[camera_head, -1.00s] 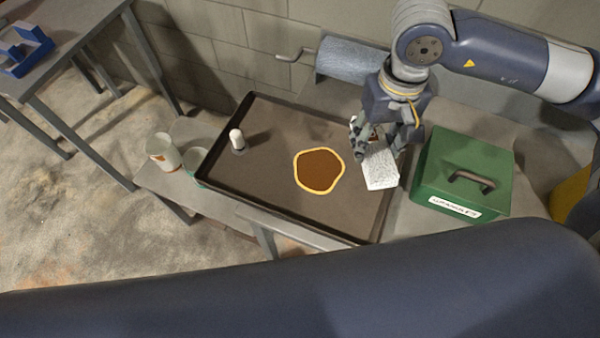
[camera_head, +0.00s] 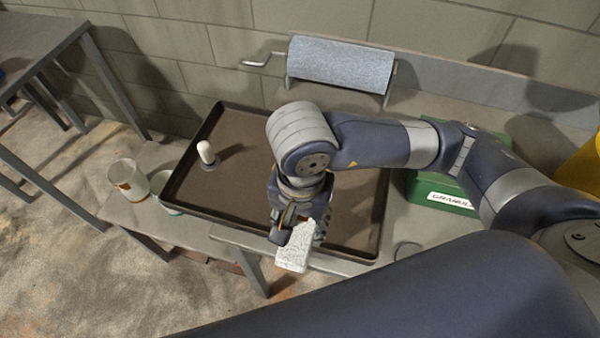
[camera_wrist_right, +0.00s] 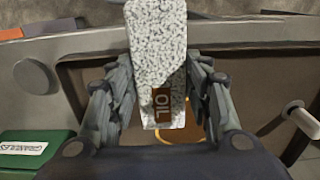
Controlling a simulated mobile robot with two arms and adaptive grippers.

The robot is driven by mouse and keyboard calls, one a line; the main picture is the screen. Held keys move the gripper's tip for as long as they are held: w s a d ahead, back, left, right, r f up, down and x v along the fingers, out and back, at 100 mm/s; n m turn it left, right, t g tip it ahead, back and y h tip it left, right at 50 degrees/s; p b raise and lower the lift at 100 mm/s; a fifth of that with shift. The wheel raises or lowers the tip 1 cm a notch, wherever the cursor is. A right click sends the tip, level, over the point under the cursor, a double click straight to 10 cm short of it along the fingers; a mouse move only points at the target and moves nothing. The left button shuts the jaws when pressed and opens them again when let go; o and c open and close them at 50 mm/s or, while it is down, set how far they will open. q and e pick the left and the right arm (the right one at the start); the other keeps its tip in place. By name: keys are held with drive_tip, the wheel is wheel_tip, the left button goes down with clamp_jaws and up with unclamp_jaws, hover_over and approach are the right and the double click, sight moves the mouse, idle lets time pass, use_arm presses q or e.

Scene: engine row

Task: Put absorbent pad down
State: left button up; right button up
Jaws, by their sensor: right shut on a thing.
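The absorbent pad (camera_head: 294,250) is a white speckled block. My right gripper (camera_head: 298,228) is shut on it and holds it over the front edge of the dark tray (camera_head: 200,187). In the right wrist view the pad (camera_wrist_right: 158,45) sits between the fingers of my right gripper (camera_wrist_right: 158,80), with an "OIL" label on its face. Part of the yellow-rimmed brown puddle (camera_wrist_right: 168,137) shows beyond the pad there. My right arm hides the puddle in the head view. My left gripper is out of view.
A white-topped peg (camera_head: 206,153) stands in the tray. Two cups (camera_head: 128,180) stand left of it. A blue-grey roll (camera_head: 340,65) with a crank is behind. A green box (camera_head: 440,190) is at right, partly behind my arm. Another table (camera_head: 40,35) is far left.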

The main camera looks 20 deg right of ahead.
drive_tip(key=w+d+p, duration=0.1)
drive_tip(key=w, duration=0.4)
drive_tip(key=w+d+f+p, duration=0.1)
drive_tip(key=w+d, duration=0.1)
drive_tip(key=w, duration=0.2)
drive_tip(key=w+d+p, duration=0.1)
drive_tip(key=w, duration=0.4)
drive_tip(key=shift+w+d+f, duration=0.2)
drive_tip(key=shift+w+d, duration=0.1)
drive_tip(key=shift+w, duration=0.05)
drive_tip(key=shift+f+p, duration=0.9)
drive_tip(key=shift+f, duration=0.85)
drive_tip(key=shift+f, duration=0.1)
drive_tip(key=shift+f+b, duration=0.15)
drive_tip(key=shift+b, duration=0.15)
drive_tip(key=o, duration=1)
drive_tip(key=shift+r, duration=0.2)
